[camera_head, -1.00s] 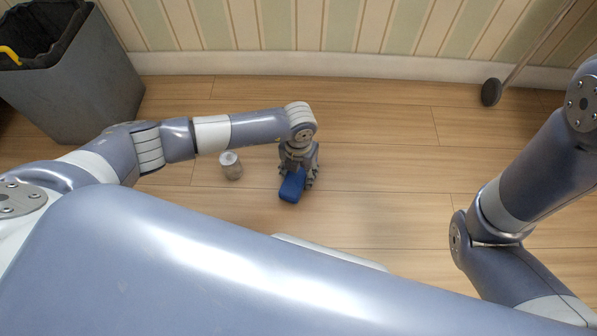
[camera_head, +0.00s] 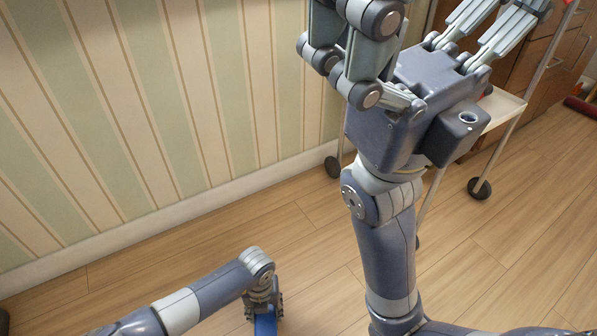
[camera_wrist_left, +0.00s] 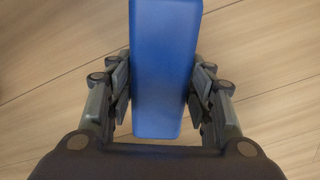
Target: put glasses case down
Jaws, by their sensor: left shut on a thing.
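The blue glasses case (camera_head: 265,324) shows at the bottom edge of the head view, partly cut off, below my left gripper (camera_head: 263,303). In the left wrist view the case (camera_wrist_left: 164,65) is a long blue block running out at the top. My left gripper (camera_wrist_left: 160,92) is shut on it, with finger pads at both sides. Wooden floor shows around the case; I cannot tell whether the case touches it. My right gripper (camera_head: 430,35) is raised large at the top of the head view, its fingers spread apart and empty.
A striped wall (camera_head: 170,110) with a pale baseboard (camera_head: 160,225) runs behind. A wheeled cart with a pale tray (camera_head: 503,108) stands behind my right arm, near wooden cabinets (camera_head: 562,45). A dark red object (camera_head: 582,106) lies at far right. Floor (camera_head: 310,265) between the arms is clear.

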